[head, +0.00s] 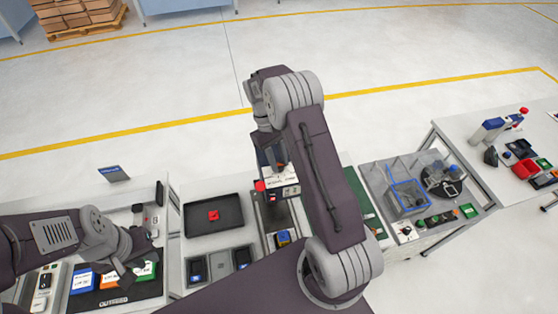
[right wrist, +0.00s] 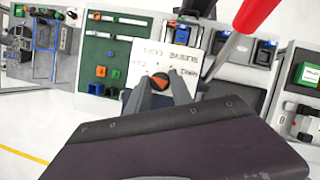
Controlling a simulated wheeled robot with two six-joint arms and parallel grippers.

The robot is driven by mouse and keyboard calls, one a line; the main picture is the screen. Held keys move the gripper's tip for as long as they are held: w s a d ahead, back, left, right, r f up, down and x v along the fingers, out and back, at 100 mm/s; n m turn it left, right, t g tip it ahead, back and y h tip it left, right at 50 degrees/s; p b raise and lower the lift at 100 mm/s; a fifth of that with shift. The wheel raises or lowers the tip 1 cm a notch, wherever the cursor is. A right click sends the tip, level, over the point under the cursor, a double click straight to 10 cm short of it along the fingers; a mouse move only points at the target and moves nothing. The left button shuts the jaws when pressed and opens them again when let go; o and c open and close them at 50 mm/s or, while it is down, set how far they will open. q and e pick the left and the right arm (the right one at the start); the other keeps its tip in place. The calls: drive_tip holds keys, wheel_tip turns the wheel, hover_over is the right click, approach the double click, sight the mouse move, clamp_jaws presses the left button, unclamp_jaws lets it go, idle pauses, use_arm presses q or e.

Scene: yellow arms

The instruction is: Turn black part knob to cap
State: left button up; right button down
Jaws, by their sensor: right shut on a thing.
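The black part knob (right wrist: 161,81) with an orange pointer sits on a white lettered panel (right wrist: 149,54) in the right wrist view. The lettering is upside down and too small to read surely, so I cannot tell which word the pointer faces. My right gripper (right wrist: 161,88) is shut on the knob, one finger on each side. In the head view the white panel (head: 284,172) stands at the middle bench, and my right arm hides the knob. My left gripper (head: 136,266) is low at the left, above the left bench, away from the knob; its jaw opening is unclear.
A red lever (right wrist: 245,25) rises close beside the panel in the right wrist view. A black tray (head: 225,224) with a red part lies left of the panel. Green, orange and blue blocks (head: 112,279) are under my left gripper.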

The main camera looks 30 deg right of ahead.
drive_tip(key=c, duration=1.1)
unclamp_jaws()
drive_tip(key=shift+c, duration=0.2)
drive_tip(key=shift+w, duration=0.15)
drive_tip(key=shift+w+r+b, duration=0.15)
drive_tip(key=shift+r+b, duration=0.2)
drive_tip(key=shift+b, duration=0.05)
drive_tip(key=b+v, duration=0.1)
drive_tip(key=v, duration=0.7)
drive_tip(key=shift+b, duration=0.35)
